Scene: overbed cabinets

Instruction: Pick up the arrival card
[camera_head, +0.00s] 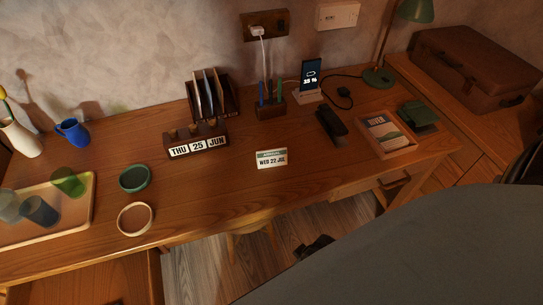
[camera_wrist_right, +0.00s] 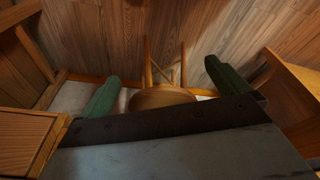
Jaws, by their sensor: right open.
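The arrival card (camera_head: 271,158) is a small white card with a green top band reading "WED 22 JUL". It is on the wooden desk near the front edge, in the middle of the head view. My right gripper (camera_wrist_right: 164,86) shows in the right wrist view with its two green fingers wide apart and nothing between them. It faces a wooden stool and the floor, and the card is not in that view. My left gripper is not in view.
A calendar block (camera_head: 197,146) stands left of the card, with a green bowl (camera_head: 135,178) and a tan round bowl (camera_head: 135,219) further left. A black stapler-like object (camera_head: 331,126) and a book tray (camera_head: 388,134) are to the right. The desk around the card is clear. A stool (camera_wrist_right: 162,97) stands below.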

